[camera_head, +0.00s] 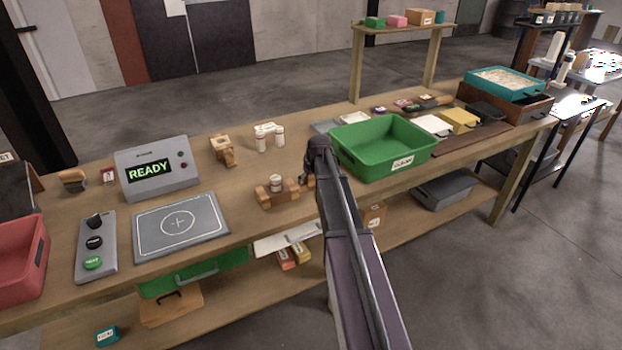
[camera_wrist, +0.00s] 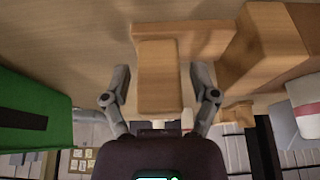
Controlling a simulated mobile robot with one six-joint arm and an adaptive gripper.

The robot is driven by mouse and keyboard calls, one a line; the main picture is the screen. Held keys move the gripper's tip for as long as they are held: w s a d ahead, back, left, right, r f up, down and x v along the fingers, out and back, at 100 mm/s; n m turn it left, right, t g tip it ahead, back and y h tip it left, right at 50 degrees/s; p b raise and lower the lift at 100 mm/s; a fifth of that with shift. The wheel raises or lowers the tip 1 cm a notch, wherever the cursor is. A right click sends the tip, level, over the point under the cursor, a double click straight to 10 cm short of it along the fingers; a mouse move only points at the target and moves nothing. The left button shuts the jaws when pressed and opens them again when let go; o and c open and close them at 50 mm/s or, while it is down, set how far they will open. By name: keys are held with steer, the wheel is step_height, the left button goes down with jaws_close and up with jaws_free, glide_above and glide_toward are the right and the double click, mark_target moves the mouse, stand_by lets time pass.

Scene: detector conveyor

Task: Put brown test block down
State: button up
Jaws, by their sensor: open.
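In the wrist view a light brown wooden block (camera_wrist: 158,88), which looks like the brown test block, lies between the two fingers of my gripper (camera_wrist: 160,78). The fingers stand apart on either side of it, and I cannot tell whether either touches it. A wider wooden piece (camera_wrist: 205,36) lies behind the block. In the head view my gripper (camera_head: 308,181) is low over the bench, left of the green bin (camera_head: 372,165) and right of a small wooden stand (camera_head: 279,200) with a white-topped piece. My arm hides much of it there.
A button panel (camera_head: 96,245) and red bin (camera_head: 20,262) are at left. White bottles (camera_head: 270,140) and a wooden piece (camera_head: 223,150) stand behind. Bare bench lies around them.

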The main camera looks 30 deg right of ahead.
steer(key=shift+r, duration=0.1)
steer(key=p+v, duration=1.1)
steer(key=shift+s+r, duration=0.15)
steer(key=shift+r, duration=0.25)
stand_by(0.3)
stand_by(0.5)
steer(key=s+a+f+g, duration=0.1)
steer(key=s+a+g, duration=0.3)
steer(key=s+a, duration=1.8)
steer(key=shift+s+a+f+g, duration=0.2)
steer(key=shift+a+g, duration=0.1)
steer(key=shift+a, duration=0.3)
